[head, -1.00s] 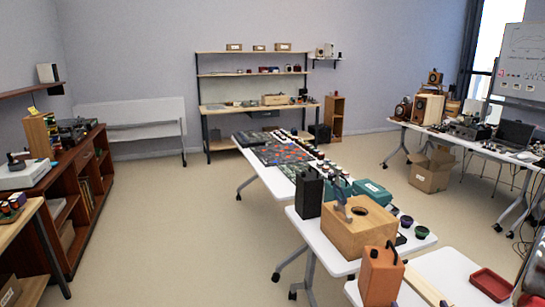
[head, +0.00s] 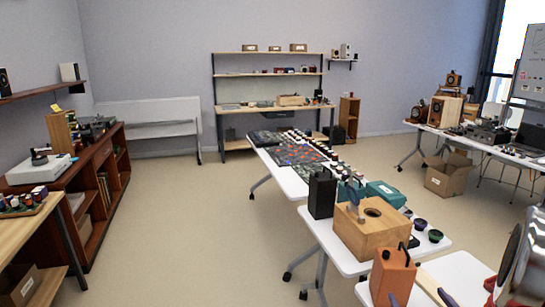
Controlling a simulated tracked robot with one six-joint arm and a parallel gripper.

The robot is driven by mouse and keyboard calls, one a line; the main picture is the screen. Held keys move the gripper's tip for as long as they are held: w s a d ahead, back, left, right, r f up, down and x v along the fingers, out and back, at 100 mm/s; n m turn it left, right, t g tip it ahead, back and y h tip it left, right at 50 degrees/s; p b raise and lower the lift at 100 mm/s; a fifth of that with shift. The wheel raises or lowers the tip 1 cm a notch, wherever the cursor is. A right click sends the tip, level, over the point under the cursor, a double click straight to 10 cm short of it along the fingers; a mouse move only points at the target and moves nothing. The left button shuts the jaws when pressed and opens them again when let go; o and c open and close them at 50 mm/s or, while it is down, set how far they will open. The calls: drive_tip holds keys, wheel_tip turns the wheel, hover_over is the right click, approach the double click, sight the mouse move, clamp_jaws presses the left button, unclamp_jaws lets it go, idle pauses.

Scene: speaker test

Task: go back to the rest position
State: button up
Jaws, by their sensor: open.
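My gripper is not in view. A silver and dark rounded part, which appears to be a link of my own arm, shows at the right edge of the head view, in front of the near table. Whether the jaws hold anything cannot be seen.
The near white table (head: 465,272) carries an orange box (head: 391,277) with a dark handle. Beyond it are a wooden box with a round hole (head: 374,233), a black case (head: 321,196) and a teal case (head: 386,193). Open floor (head: 200,225) lies left of the tables.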

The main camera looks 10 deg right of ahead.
drive_tip(key=w+a+r+g, duration=0.1)
drive_tip(key=a+r+g, duration=0.2)
drive_tip(key=a+r, duration=0.35)
drive_tip(key=a+r+g, duration=0.2)
drive_tip(key=a+r, duration=0.2)
drive_tip(key=a, duration=0.5)
drive_tip(key=s+a+r+n+g+y, duration=0.1)
drive_tip(key=s+a+r+g+y, duration=0.1)
drive_tip(key=s+a, duration=0.5)
drive_tip(key=s+a+r+g+y, duration=0.2)
drive_tip(key=s+a, duration=0.6)
drive_tip(key=a, duration=0.5)
drive_tip(key=shift+s+n+y, duration=0.3)
drive_tip(key=shift+n+y, duration=0.1)
